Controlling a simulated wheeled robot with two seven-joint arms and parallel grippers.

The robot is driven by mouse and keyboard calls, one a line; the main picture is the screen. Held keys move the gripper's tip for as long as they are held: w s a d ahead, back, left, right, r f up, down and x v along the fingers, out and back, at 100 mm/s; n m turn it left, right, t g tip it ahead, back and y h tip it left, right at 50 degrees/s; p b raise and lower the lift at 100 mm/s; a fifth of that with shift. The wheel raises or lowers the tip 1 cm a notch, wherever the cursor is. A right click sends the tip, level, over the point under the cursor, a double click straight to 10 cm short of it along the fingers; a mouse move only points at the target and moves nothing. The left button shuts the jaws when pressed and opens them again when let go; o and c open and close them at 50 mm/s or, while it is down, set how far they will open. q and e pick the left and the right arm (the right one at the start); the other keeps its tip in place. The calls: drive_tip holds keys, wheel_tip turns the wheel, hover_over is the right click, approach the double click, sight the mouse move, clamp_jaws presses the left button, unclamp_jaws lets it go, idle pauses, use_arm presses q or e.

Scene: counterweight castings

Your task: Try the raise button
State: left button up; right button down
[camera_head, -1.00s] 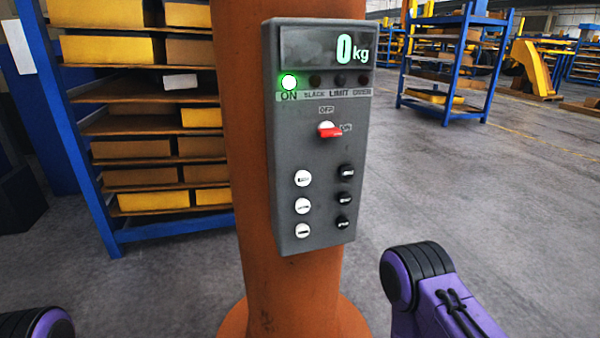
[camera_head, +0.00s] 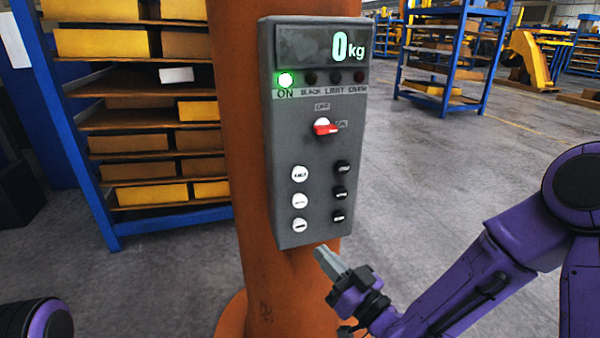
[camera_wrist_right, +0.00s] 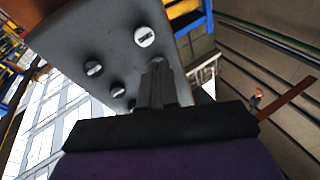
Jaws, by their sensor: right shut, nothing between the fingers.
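The grey control box (camera_head: 312,150) is mounted on an orange column (camera_head: 240,110). Its display (camera_head: 322,46) reads 0 kg, the ON lamp (camera_head: 286,80) glows green and the red switch (camera_head: 325,128) points toward ON. Below are three white buttons (camera_head: 299,200) on the left and three black ones (camera_head: 340,193) on the right; their labels are too small to read, so I cannot tell which is raise. My right gripper (camera_head: 320,252) is shut and empty, just below the box's lower edge. In the right wrist view its fingers (camera_wrist_right: 157,66) point toward the button face, near a round button (camera_wrist_right: 144,36). My left gripper is out of view.
A blue shelf rack (camera_head: 75,140) with yellow and brown boxes stands behind the column at left. Another blue rack (camera_head: 466,55) stands back right. The grey floor (camera_head: 440,160) between is clear.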

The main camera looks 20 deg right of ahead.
sight(299, 173)
wheel_tip(299, 173, up, 13)
drive_tip(key=s+a+n+t+y, duration=0.1)
drive_tip(key=s+n+t+y, duration=0.1)
drive_tip(key=n+y, duration=0.2)
drive_tip(key=shift+s+a+y, duration=0.2)
drive_tip(key=shift+s+y, duration=0.2)
drive_tip(key=shift+y, duration=0.5)
drive_tip(key=shift+f, duration=0.1)
drive_tip(key=shift+w+a+p, duration=0.15)
drive_tip(key=shift+w+p, duration=1.1)
drive_tip(key=shift+w, duration=3.2)
